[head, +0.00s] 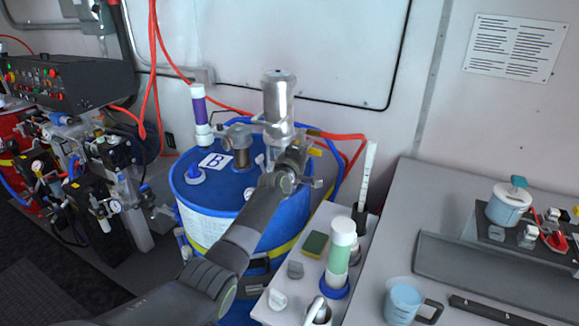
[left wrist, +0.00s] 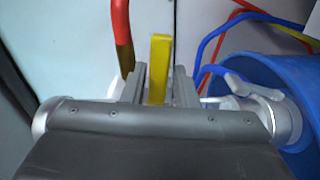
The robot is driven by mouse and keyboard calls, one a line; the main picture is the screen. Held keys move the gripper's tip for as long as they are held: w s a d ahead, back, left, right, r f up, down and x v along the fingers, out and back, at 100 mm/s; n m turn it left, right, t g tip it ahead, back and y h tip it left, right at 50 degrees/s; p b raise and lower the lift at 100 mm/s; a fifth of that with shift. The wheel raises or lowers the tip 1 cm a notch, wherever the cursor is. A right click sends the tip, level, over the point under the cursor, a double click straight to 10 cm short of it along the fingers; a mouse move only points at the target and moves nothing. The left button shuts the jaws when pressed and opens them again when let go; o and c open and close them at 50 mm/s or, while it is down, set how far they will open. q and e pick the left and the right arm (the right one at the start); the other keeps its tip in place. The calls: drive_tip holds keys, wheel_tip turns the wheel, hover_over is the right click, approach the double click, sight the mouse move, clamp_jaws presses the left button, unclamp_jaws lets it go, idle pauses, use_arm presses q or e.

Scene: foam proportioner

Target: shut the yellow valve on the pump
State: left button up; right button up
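The pump (head: 278,98) is a silver upright cylinder on top of the blue drum. Its yellow valve handle (head: 315,151) shows just behind and right of my left gripper (head: 303,168). In the left wrist view, the yellow handle (left wrist: 158,68) stands upright between the two fingers of my left gripper (left wrist: 160,85). The fingers are open, one on each side of the handle, with a narrow gap visible on both sides. The lower part of the handle and the valve body are hidden behind the gripper. My right gripper is not in view.
The blue drum (head: 205,215) carries a purple-banded cylinder (head: 199,110) and fittings. Red and blue hoses run behind the pump. A narrow white stand (head: 262,308) with a sponge (head: 315,244) and a green-banded bottle (head: 340,250) is close right. A grey counter (head: 405,220) lies farther right.

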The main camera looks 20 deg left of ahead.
use_arm(q)
drive_tip(key=s+a+p, duration=0.1)
drive_tip(key=s+a, duration=0.2)
drive_tip(key=s, duration=1.3)
drive_tip(key=shift+a, duration=0.1)
